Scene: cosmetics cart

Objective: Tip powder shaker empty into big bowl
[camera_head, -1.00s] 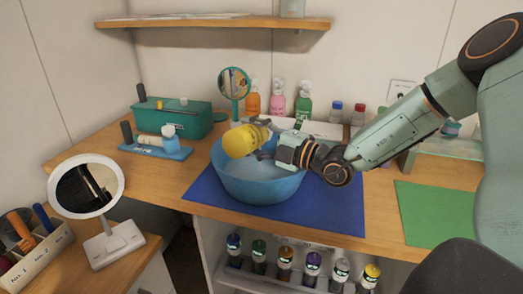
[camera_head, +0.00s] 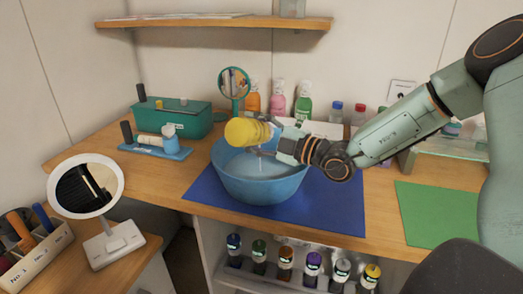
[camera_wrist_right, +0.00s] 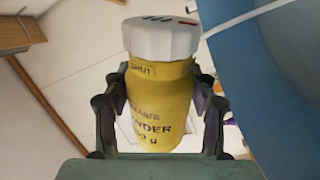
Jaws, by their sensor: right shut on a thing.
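The yellow powder shaker (camera_head: 246,132) is held tilted above the big blue bowl (camera_head: 262,186). My right gripper (camera_head: 270,138) is shut around its body. In the right wrist view the shaker (camera_wrist_right: 160,107) sits between the two fingers, with its white cap (camera_wrist_right: 161,37) at the top and the word "SHUT" printed below it. The cap is hidden in the head view. A thin pale streak shows below the shaker in the head view; I cannot tell whether it is powder. My left gripper is out of view.
The bowl stands on a blue mat (camera_head: 335,215). Pump bottles (camera_head: 277,101) and a round mirror (camera_head: 234,84) stand behind it. A green box (camera_head: 180,119) and blue tray (camera_head: 155,150) are to the left. A green mat (camera_head: 432,215) at right is bare.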

